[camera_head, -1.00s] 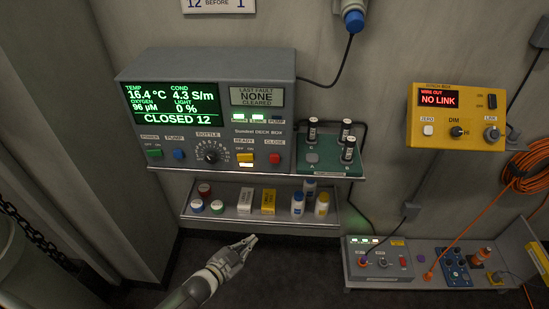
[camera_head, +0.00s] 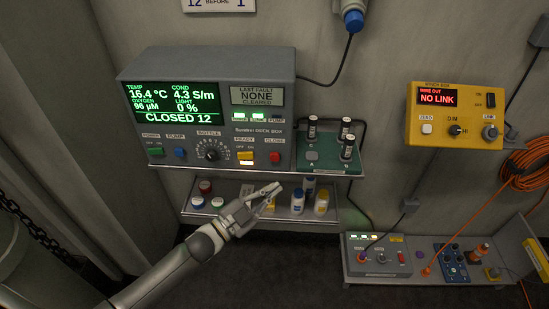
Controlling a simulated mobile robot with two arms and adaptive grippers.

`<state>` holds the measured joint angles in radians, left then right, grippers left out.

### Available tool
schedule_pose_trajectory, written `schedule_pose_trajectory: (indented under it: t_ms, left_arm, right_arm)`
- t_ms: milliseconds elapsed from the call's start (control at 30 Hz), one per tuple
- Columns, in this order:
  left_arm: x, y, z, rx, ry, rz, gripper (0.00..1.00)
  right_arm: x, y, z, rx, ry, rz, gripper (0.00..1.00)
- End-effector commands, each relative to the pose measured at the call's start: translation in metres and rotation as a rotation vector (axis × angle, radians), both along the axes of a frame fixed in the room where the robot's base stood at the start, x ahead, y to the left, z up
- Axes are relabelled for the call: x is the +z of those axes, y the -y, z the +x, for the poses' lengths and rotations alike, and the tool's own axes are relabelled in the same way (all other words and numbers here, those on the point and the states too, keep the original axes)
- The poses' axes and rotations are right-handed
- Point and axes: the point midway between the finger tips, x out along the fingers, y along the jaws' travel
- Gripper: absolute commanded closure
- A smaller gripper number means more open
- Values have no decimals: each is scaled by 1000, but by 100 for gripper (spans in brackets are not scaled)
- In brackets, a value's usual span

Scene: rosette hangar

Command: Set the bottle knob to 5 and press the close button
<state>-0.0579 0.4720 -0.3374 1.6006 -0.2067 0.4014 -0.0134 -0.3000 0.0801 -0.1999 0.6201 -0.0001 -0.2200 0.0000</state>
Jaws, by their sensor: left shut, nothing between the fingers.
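The grey deck box (camera_head: 205,68) sits on the upper shelf, and its green screen (camera_head: 172,103) reads CLOSED 12. The black bottle knob (camera_head: 212,150) is on its lower front; its exact setting is too small to read. The red close button (camera_head: 275,157) is at the right of the front, under the label CLOSE. My left gripper (camera_head: 277,190) is shut and empty, below the close button and in front of the lower shelf, apart from the box. It hides part of the yellow and white boxes. My right gripper is not in view.
A green block with several dark-capped vials (camera_head: 312,129) stands right of the deck box. The lower shelf (camera_head: 188,214) holds small jars and bottles (camera_head: 298,202). A yellow box (camera_head: 455,128) reading NO LINK is on the right wall.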

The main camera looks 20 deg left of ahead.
Motion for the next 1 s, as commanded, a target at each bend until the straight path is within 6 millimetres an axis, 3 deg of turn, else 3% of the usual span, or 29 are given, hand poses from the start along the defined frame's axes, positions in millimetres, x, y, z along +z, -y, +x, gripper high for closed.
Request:
schedule_pose_trajectory:
  t_ms: [233, 700, 1000]
  left_arm:
    - [-2, -3, 11, 1, 1, 0, 100]
    - [-3, -17, 72, 1, 1, 0, 100]
    - [-1, -21, 86, 1, -1, 1, 100]
  right_arm:
    - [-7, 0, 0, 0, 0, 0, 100]
    - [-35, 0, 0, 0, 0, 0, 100]
    - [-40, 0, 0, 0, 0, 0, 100]
